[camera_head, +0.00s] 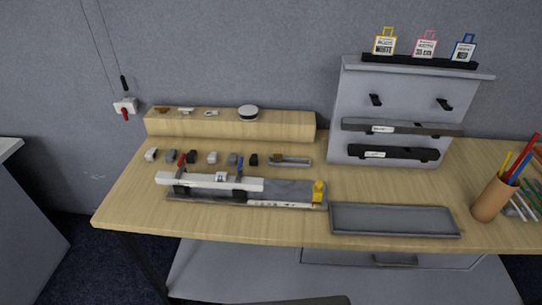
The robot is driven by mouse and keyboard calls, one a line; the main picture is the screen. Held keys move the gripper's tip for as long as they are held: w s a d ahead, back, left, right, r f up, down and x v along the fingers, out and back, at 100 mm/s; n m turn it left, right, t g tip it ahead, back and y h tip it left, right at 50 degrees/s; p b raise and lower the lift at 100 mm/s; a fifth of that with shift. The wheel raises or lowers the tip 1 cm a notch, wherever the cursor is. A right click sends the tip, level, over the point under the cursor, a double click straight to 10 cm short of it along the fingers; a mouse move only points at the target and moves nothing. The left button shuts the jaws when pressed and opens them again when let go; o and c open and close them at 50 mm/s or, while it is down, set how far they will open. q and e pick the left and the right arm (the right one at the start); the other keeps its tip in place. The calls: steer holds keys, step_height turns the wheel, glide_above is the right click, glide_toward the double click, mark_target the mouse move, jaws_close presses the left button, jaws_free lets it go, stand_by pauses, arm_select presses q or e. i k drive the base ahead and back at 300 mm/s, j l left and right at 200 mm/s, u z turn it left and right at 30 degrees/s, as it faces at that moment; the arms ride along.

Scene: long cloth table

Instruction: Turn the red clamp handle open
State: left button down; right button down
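The red clamp handle (181,158) stands up, slightly tilted, at the left part of a fixture on the table. A blue handle (239,166) stands up farther right on the same fixture. A long white bar (212,183) lies along the fixture's grey base (290,191), in front of the handles' lower ends. A yellow block (319,189) sits at the base's right end. The clamp's jaw is too small to make out. Neither of my grippers is in view.
A wooden riser (230,125) is at the back. A grey tray (394,220) lies right of the fixture. A pencil cup (492,200) stands far right. A pegboard stand (403,110) rises at the back.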

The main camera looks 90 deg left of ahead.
mark_target(181, 164)
steer(key=u, duration=3.7)
